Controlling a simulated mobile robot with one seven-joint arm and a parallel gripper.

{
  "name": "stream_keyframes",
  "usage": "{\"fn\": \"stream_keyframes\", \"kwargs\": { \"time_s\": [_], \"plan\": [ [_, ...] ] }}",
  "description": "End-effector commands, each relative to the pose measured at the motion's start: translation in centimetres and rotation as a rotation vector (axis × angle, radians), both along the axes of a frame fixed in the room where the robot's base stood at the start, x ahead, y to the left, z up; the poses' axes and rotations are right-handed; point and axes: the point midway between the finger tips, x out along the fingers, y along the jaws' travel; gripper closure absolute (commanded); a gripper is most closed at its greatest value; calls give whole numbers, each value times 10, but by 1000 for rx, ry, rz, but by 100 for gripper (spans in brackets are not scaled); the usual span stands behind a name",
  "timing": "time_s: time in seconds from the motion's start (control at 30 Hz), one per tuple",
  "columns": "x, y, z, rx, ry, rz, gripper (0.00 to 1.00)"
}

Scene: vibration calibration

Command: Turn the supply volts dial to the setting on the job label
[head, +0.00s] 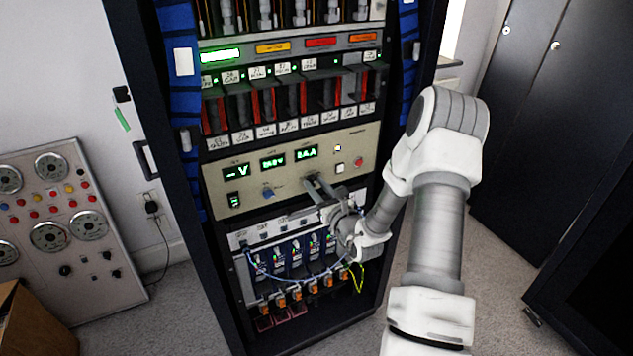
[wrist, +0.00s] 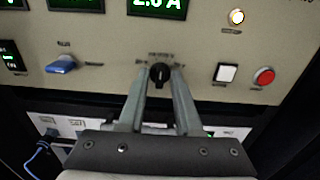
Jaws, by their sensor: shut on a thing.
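The beige supply panel (head: 222,178) has a black dial (wrist: 160,70) and a blue dial (wrist: 62,64), which also shows in the head view (head: 268,193). The print beside both dials is too small to read, so I cannot tell which is the supply volts dial. My gripper (wrist: 159,78) is shut on the black dial, one finger on each side. In the head view my gripper (head: 316,187) hides that dial. The black dial's pointer looks roughly upright. Green displays (head: 272,162) stand above; the right one (wrist: 157,5) reads about 2.0 A. I cannot make out the job label.
A white button (wrist: 226,73), a red button (wrist: 264,76) and a lit round lamp (wrist: 237,17) sit right of my gripper. Below are cable sockets with blue cables (head: 262,268). A gauge panel (head: 50,215) stands left of the rack.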

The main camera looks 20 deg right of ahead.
Motion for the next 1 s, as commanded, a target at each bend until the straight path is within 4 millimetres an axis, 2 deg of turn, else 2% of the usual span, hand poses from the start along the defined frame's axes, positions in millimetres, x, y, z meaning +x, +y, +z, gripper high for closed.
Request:
{"fn": "stream_keyframes", "kwargs": {
  "time_s": [0.7, 1.0],
  "plan": [
    [-1, -1, 3, 682, 23, -3, 100],
    [-1, -1, 2, 909, 31, -2, 100]
  ]
}}
